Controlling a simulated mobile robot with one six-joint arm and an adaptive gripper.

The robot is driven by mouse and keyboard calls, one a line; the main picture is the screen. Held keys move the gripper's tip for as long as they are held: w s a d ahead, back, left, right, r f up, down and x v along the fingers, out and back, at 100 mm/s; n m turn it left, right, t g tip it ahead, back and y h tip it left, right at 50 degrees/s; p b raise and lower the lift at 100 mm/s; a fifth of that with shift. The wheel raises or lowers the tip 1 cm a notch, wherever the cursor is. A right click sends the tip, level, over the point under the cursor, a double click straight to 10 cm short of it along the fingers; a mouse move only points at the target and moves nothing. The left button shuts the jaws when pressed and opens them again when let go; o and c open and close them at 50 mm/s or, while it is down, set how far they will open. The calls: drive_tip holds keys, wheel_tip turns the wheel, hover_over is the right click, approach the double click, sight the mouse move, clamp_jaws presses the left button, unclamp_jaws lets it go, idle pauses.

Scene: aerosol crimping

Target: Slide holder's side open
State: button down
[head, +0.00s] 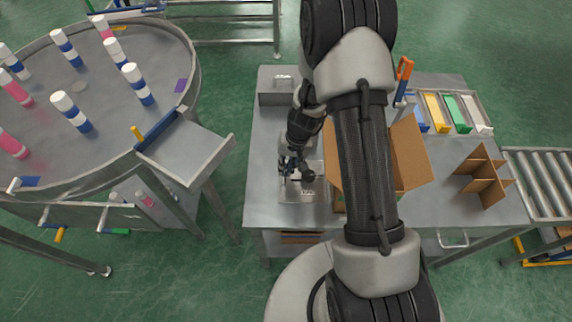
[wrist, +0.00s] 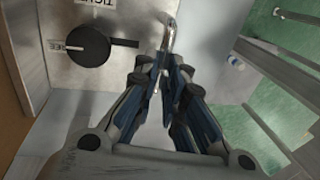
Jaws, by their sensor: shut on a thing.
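The holder (head: 302,196) is a pale metal fixture on the workbench, partly hidden by my arm in the head view. In the wrist view its plate (wrist: 68,82) carries a round black knob (wrist: 87,46) with a short lever pointing left and printed labels. A thin bright metal handle (wrist: 170,32) rises beside the plate at the top centre. My gripper (wrist: 163,72) is shut on the lower part of this handle, between its blue-padded fingers. The exact contact is partly hidden by the fingers. In the head view my gripper (head: 291,165) is at the holder's upper left edge.
An open cardboard box (head: 408,155) stands right of the holder, partly behind my arm. A cardboard divider (head: 483,176) and coloured boxes (head: 457,113) are farther right on the workbench (head: 262,190). A round table (head: 105,75) with several bottles stands at left, across a floor gap.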

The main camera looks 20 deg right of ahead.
drive_tip(key=a, duration=0.2)
drive_tip(key=w+a, duration=0.2)
drive_tip(key=a, duration=0.1)
drive_tip(key=shift+a, duration=0.3)
drive_tip(key=c, duration=1.7)
unclamp_jaws()
drive_tip(key=shift+a, duration=0.1)
drive_tip(key=shift+o, duration=0.2)
drive_tip(key=shift+r, duration=0.1)
wheel_tip(320, 180, up, 12)
drive_tip(key=d, duration=0.2)
drive_tip(key=shift+s+d+f, duration=0.2)
drive_tip(key=shift+s, duration=0.25)
